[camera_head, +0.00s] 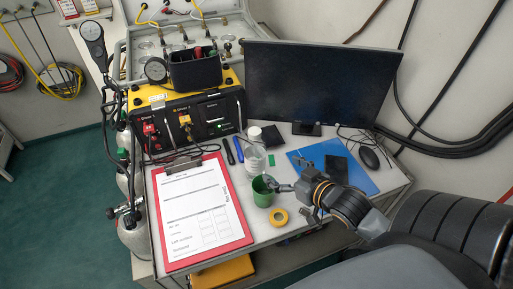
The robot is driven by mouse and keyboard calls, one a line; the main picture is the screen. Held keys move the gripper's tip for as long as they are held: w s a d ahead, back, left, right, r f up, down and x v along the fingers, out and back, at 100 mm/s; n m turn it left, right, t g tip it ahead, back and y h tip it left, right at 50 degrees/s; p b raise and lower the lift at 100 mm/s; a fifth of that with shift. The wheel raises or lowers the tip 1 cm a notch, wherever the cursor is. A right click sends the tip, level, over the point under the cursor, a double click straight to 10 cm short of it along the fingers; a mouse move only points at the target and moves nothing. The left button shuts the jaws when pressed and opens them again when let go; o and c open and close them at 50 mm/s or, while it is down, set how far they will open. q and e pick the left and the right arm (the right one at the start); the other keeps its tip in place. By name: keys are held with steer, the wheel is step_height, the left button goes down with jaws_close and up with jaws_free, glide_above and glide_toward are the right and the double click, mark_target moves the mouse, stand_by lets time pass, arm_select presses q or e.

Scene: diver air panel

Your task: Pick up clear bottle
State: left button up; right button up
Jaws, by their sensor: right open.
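The clear bottle (255,159) with a white cap stands on the desk, in front of the black monitor and behind the green cup. My right gripper (289,199) reaches in from the right, open. One finger is by the rim of the green cup (262,194), and I cannot tell whether they touch. The gripper is nearer the camera than the bottle and apart from it. My left gripper is not in view.
A yellow tape roll (279,217) lies below the gripper. A red clipboard (246,229) fills the desk's left side. A blue sheet (362,184) and a mouse (369,158) lie to the right. The monitor (318,85) and the yellow-black air panel (156,120) stand behind.

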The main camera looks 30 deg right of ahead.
mark_target(263, 159)
steer(key=x, duration=0.4)
steer(key=a+p+x, duration=0.1)
steer(key=x, duration=0.1)
steer(key=shift+w+r, duration=0.1)
steer(key=shift+w, duration=0.05)
steer(key=shift+w+d, duration=0.15)
steer(key=shift+w, duration=0.2)
steer(key=shift+w+f, duration=0.25)
steer(key=p+x, duration=0.1)
steer(key=x, duration=0.3)
steer(key=shift+w+r+p, duration=0.15)
steer(key=shift+r+p, duration=0.05)
steer(key=shift+p, duration=0.15)
steer(key=shift+w+f, duration=0.2)
steer(key=shift+s+r, duration=0.1)
steer(key=shift+s, duration=0.05)
steer(key=c, duration=0.5)
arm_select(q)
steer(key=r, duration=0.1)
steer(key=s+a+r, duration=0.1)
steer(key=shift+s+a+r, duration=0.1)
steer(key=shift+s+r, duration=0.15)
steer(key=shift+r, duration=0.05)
arm_select(e)
steer(key=c, duration=0.8)
steer(key=shift+c, duration=0.2)
